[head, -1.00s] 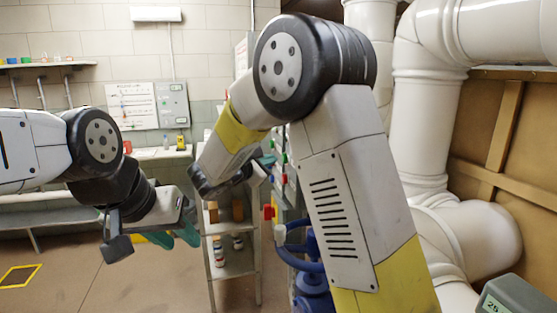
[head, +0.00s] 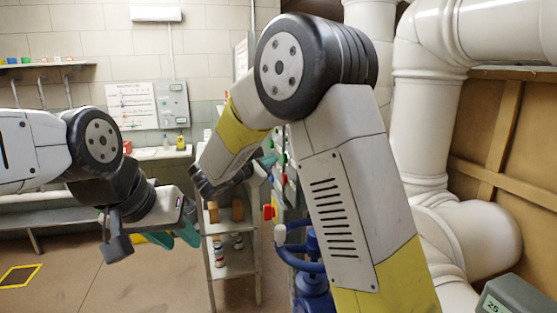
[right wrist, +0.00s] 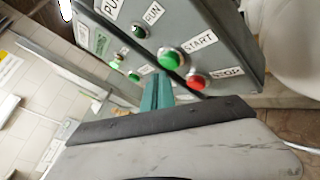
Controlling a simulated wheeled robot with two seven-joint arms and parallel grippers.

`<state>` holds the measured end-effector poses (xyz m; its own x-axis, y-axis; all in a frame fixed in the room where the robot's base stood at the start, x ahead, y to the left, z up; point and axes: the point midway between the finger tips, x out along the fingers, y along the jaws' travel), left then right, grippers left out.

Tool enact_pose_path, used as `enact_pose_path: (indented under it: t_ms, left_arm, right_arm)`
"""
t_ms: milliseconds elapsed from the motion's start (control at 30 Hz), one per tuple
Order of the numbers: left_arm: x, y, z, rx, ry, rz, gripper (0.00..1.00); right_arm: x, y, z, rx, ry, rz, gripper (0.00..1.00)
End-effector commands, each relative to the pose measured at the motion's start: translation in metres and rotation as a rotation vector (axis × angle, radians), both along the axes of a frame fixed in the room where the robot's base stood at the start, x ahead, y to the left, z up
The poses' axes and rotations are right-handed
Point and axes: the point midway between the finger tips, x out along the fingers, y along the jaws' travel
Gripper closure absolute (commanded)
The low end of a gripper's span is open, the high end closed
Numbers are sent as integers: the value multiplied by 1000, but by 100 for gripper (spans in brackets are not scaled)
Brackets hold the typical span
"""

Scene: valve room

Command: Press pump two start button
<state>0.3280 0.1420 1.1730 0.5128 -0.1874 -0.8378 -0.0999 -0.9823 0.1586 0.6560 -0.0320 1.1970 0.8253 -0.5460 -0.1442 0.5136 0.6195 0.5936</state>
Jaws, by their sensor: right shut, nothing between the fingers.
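In the right wrist view a grey control box has a large green button (right wrist: 170,58) labelled START and a red button (right wrist: 195,82) labelled STOP. The box's pump label is cut off, so I cannot read its number. My right gripper (right wrist: 157,92) is shut and empty, its teal fingertips close to the green button in the picture; I cannot tell whether they touch it. In the head view my right gripper (head: 267,161) is beside the box, partly hidden by my arm. My left gripper (head: 174,236) appears open and empty, low at the left.
A second panel with smaller green buttons (right wrist: 116,63) stands left of the box in the right wrist view. In the head view a shelf rack (head: 235,263) stands below my right gripper, with blue pipework (head: 312,283) beside it. White pipes (head: 420,110) fill the right.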

Motion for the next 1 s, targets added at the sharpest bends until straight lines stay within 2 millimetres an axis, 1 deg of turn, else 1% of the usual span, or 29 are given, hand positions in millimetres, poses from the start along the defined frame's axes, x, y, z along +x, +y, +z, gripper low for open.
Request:
enact_pose_path:
  t_ms: [167,567,1000]
  left_arm:
    - [0,0,0,0,0,0,64]
    - [0,0,0,0,0,0,64]
    - [0,0,0,0,0,0,64]
  right_arm:
    - [1,-6,0,1,0,-1,100]
    - [1,-7,0,0,0,0,100]
    - [2,-12,0,0,0,0,100]
